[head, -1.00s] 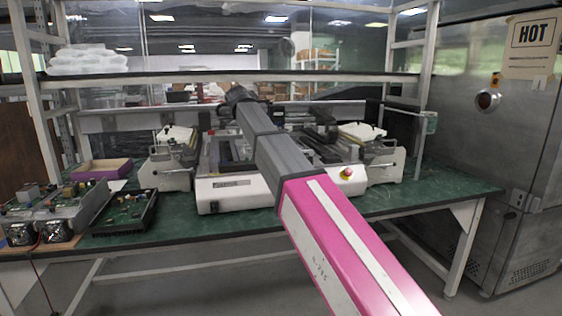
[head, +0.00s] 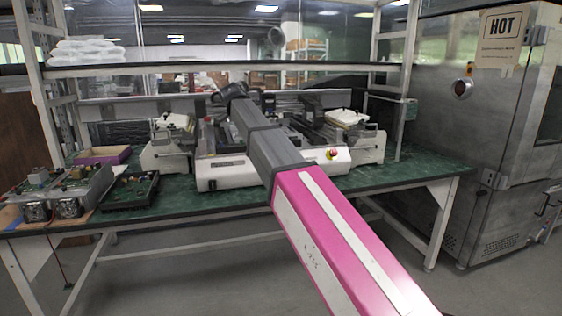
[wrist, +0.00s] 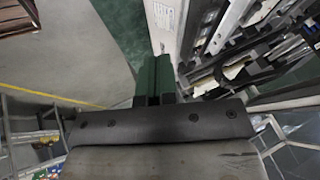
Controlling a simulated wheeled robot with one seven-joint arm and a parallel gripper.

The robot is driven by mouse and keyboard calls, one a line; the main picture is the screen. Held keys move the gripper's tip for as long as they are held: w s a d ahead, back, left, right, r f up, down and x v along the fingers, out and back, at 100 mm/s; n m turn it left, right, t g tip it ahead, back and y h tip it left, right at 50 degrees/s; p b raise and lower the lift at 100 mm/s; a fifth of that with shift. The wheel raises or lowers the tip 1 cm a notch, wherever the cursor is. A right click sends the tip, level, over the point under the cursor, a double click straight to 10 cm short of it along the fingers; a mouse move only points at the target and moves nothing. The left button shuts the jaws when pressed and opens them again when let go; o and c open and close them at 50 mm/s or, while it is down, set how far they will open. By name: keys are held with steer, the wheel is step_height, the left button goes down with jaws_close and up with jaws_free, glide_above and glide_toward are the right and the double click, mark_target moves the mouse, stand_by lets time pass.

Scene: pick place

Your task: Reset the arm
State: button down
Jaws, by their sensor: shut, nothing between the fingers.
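My arm reaches from the bottom right of the head view up over the bench, with its far end in front of the white machine. In the wrist view my gripper (wrist: 153,82) shows as two dark green fingers pressed together, with nothing between them. The fingers hang beside the edge of a pale panel, over or near the green bench top; I cannot tell the height. In the head view the fingers are not clearly seen.
A green bench (head: 250,203) carries a white machine (head: 222,173), a purple box (head: 103,156), and electronics units (head: 62,190) at the left. A shelf (head: 230,67) crosses above. A steel cabinet marked HOT (head: 465,135) stands at the right. The floor in front is clear.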

steer(key=s+d+f+n+g, duration=0.1)
steer(key=s+d+f+n, duration=0.2)
steer(key=d+f, duration=0.5)
steer(key=s+d+f+n+g+y, duration=0.15)
steer(key=d+f, duration=0.25)
steer(key=f, duration=0.7)
steer(key=s+d+f+n+g+h, duration=0.1)
steer(key=s+d+f+n, duration=0.25)
steer(key=d+f, duration=0.45)
steer(key=s+d+f+n+y, duration=0.1)
steer(key=s+d+f+n, duration=0.1)
steer(key=s+f, duration=0.4)
steer(key=s+d+f+n+g, duration=0.1)
steer(key=s+d+f+n, duration=0.1)
steer(key=s+d+f, duration=0.3)
steer(key=s+d+f+n+g+y, duration=0.1)
steer(key=s+d+f+n, duration=0.1)
steer(key=s+d+f, duration=0.2)
steer(key=s+f, duration=0.3)
steer(key=f, duration=0.2)
steer(key=shift+s+d+f+y, duration=0.2)
steer(key=shift+s+f+y, duration=0.15)
steer(key=shift+s+f, duration=0.05)
